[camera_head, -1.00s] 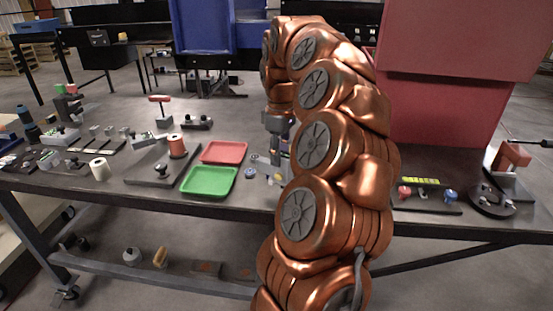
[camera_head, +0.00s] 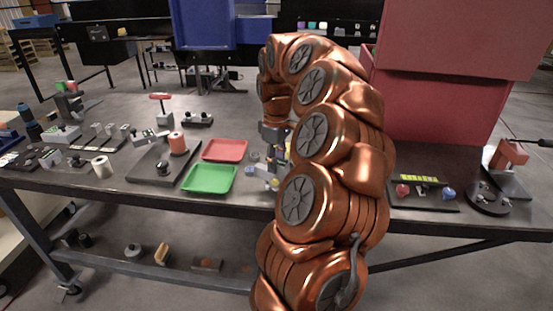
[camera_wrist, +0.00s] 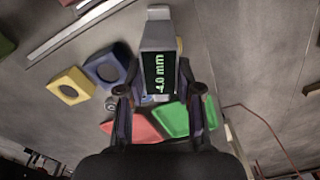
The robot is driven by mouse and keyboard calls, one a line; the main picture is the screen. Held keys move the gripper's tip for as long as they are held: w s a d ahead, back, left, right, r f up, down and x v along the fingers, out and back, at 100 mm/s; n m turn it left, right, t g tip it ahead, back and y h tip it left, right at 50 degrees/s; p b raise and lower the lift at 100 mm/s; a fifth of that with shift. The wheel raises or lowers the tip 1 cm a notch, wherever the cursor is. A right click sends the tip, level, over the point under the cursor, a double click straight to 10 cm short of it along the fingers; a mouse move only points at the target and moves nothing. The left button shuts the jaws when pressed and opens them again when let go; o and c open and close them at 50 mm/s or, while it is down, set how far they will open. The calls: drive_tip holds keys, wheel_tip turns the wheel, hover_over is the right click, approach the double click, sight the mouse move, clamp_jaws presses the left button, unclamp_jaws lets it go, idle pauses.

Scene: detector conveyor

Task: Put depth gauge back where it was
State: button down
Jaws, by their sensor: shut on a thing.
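The depth gauge (camera_wrist: 158,62) is a grey block with a dark display reading 4.0 mm in green-white digits. In the wrist view it sits between the two dark fingers of my gripper (camera_wrist: 160,108), which is shut on it. In the head view my gripper (camera_head: 275,160) points down over the table, just right of the green tray (camera_head: 209,179) and the red tray (camera_head: 224,150). The gauge is hard to make out there among the small parts. Whether it touches the table is unclear.
A yellow square block (camera_wrist: 71,86) and a blue one (camera_wrist: 107,66) with holes lie beside the gauge in the wrist view. A long metal strip (camera_wrist: 80,29) lies near them. A black board with an orange spool (camera_head: 178,143) stands left of the trays.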

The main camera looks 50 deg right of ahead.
drive_tip(key=shift+f+b, duration=0.3)
drive_tip(key=shift+f, duration=0.05)
drive_tip(key=shift+f, duration=0.25)
drive_tip(key=c, duration=0.8)
unclamp_jaws()
drive_tip(key=shift+o, duration=0.2)
drive_tip(key=shift+r+p, duration=0.35)
drive_tip(key=shift+r, duration=0.3)
wheel_tip(320, 180, up, 12)
drive_tip(key=b, duration=0.1)
drive_tip(key=shift+b, duration=0.3)
